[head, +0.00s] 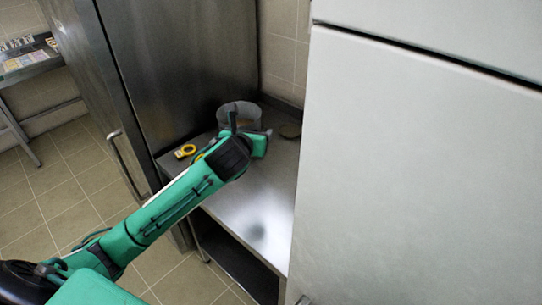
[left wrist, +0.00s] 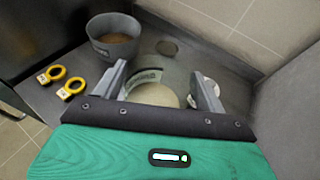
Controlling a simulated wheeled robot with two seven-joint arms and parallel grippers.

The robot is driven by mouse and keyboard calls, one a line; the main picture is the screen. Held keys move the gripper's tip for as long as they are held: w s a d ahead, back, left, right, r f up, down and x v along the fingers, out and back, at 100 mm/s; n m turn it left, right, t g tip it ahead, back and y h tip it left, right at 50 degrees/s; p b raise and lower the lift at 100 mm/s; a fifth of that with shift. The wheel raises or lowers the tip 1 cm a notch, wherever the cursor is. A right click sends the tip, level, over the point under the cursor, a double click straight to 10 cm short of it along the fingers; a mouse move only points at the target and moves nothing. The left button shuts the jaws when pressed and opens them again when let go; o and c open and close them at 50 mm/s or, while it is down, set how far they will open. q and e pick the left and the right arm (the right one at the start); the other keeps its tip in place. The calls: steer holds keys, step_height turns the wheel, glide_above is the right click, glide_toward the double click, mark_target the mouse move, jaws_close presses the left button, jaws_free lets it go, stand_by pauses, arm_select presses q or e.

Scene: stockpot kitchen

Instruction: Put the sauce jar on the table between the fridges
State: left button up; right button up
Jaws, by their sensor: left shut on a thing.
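My left gripper (head: 255,139) is over the steel table (head: 255,212) between the two fridges. In the left wrist view, the left gripper (left wrist: 160,78) is shut on the sauce jar (left wrist: 155,94), a round pale thing with a label strip between the fingers. My gripper hides the jar in the head view. I cannot tell whether the jar touches the tabletop. My right gripper is not in view.
A grey pot (head: 241,113) with brown contents stands at the back, beside my gripper. A flat round disc (head: 290,131) lies near the wall. Yellow-ringed items (head: 186,151) lie left. A steel fridge (head: 178,60) and a white fridge (head: 420,160) flank the table. Its front is clear.

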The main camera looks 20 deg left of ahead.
arm_select(q)
steer(key=shift+w+a, duration=0.1)
step_height(320, 180, down, 19)
steer(key=shift+r+p, duration=0.1)
steer(key=shift+p, duration=0.6)
steer(key=shift+f, duration=0.2)
steer(key=o, duration=1.2)
steer(key=shift+f, duration=0.1)
steer(key=shift+o, duration=0.4)
